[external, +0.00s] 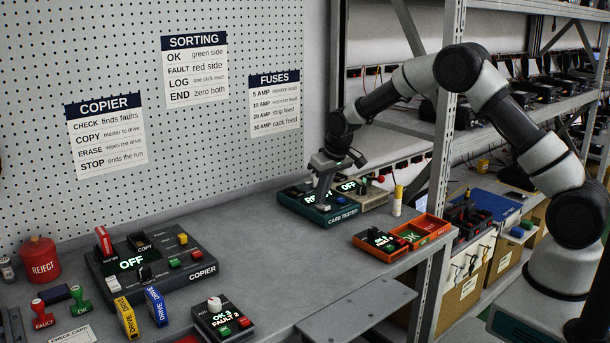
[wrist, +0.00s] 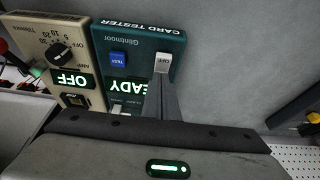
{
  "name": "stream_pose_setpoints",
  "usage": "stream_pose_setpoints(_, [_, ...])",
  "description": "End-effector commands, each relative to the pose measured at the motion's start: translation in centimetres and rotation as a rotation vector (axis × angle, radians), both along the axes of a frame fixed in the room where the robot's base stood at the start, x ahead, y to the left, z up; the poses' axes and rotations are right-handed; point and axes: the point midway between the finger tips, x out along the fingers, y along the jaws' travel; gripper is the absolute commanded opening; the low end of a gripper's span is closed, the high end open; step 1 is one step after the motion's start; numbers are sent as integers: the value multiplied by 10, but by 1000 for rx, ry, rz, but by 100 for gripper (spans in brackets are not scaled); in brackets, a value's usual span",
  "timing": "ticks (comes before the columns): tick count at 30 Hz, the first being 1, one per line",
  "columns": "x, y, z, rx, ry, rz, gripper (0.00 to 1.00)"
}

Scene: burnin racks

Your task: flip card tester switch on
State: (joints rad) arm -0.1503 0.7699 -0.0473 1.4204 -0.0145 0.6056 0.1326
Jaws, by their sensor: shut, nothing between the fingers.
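The card tester (external: 340,214) is a teal box at the back right of the bench, below the pegboard. In the wrist view the card tester (wrist: 137,42) shows a blue TEST button (wrist: 117,58) and a pale switch (wrist: 163,62). Its lit green display appears to read READY, partly covered by my gripper. My gripper (external: 322,204) is shut and empty and points down over the tester. In the wrist view my gripper (wrist: 163,78) has its tips at the pale switch, touching it or very close. I cannot tell which, nor the switch's exact tilt.
A beige unit (wrist: 60,32) with a dial and an OFF display stands right beside the tester. The copier (external: 187,268) and a small counter box (external: 222,318) are on the left bench. A red tray (external: 428,229) lies to the right. A shelf post (external: 447,120) stands close to my arm.

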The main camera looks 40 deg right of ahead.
Motion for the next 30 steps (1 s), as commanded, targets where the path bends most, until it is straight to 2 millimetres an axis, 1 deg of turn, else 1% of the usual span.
stream_pose_setpoints(1, [-1,0,-3,-1,4,0,0])
stream_pose_setpoints(14, [-18,0,-4,-1,8,1,0])
stream_pose_setpoints(23, [-18,0,-2,-1,7,0,0])
stream_pose_setpoints(26, [-18,0,4,0,5,0,0])
stream_pose_setpoints(29, [-19,0,20,0,3,0,0])
stream_pose_setpoints(30, [-20,0,29,0,2,0,0])
